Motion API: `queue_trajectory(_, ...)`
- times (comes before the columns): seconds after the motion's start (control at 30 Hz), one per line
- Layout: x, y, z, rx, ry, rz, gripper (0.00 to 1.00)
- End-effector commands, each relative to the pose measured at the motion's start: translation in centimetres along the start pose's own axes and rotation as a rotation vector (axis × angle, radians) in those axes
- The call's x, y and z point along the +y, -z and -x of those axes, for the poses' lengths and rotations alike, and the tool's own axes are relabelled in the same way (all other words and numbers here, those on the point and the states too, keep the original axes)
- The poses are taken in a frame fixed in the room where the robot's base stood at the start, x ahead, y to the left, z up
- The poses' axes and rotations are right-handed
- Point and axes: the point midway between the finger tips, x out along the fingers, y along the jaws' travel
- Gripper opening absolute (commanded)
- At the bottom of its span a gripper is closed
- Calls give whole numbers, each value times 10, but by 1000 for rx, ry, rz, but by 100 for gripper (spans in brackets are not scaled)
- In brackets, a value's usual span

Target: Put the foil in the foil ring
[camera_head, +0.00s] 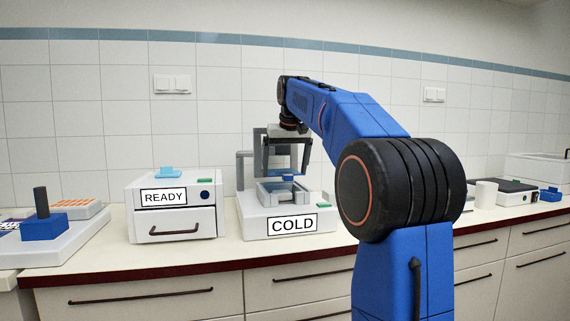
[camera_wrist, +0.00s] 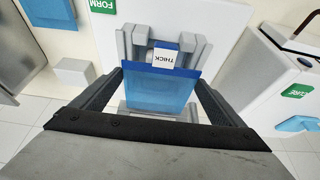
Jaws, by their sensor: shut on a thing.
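The foil (camera_wrist: 158,92) is a translucent blue sheet with a white tag reading THICK, upside down in the wrist view. My gripper (camera_wrist: 160,80) is shut on it, one finger at each side edge. I cannot tell whether foil and frame touch.
A white box marked READY (camera_head: 172,222) with a drawer handle stands left of the machine, a light blue piece (camera_head: 170,171) on top. A blue block with a dark post (camera_head: 42,224) is at far left.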

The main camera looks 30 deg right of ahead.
Motion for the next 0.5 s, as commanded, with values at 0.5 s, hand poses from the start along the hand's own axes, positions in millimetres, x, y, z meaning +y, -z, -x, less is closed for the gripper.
queue_trajectory(0.5, 0, -13, -31, -2, 0, 0, 71)
